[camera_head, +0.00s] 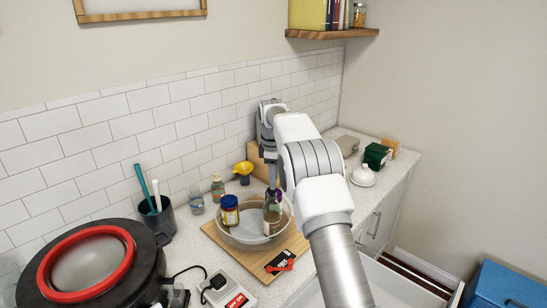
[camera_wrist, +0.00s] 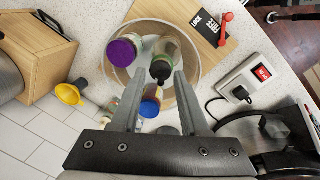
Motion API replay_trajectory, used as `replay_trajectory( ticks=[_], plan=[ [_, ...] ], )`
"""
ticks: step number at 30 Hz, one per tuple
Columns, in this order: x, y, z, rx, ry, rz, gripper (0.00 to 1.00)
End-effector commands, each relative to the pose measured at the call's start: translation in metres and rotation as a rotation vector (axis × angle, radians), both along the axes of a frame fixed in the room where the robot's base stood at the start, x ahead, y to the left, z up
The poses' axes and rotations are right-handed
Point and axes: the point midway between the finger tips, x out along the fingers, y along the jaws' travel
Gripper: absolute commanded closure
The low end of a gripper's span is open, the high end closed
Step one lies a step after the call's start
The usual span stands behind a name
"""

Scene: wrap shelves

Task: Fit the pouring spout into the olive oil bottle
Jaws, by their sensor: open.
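A dark bottle (camera_head: 272,212), which looks like the olive oil bottle, stands in a clear bowl (camera_head: 246,243). In the head view my arm hides part of the gripper. A small red piece (camera_head: 280,264) lies on a black card; it also shows in the wrist view (camera_wrist: 222,28). I cannot tell whether it is the pouring spout.
The bowl also holds a blue-lidded jar (camera_head: 229,210) and a purple-lidded jar (camera_wrist: 122,52). It stands on a wooden board (camera_head: 222,240). A yellow funnel (camera_head: 243,168), a power strip (camera_head: 225,290) and a red-rimmed pot (camera_head: 85,262) stand around it. Tiled wall is behind.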

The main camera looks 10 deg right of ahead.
Motion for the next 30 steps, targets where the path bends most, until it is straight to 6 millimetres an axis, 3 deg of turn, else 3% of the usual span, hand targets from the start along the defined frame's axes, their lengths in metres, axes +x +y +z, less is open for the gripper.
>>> replay_trajectory(
  ticks=[15,19,24,30],
  plan=[
    [-0.014,0.005,0.122,0.0,-0.004,-0.001,0.55],
    [-0.017,0.006,0.145,-0.001,-0.002,-0.001,0.55],
    [-0.019,0.007,0.159,0.0,-0.001,-0.001,0.55],
    [-0.02,0.008,0.162,0.0,0.001,-0.001,0.55]
  ],
)
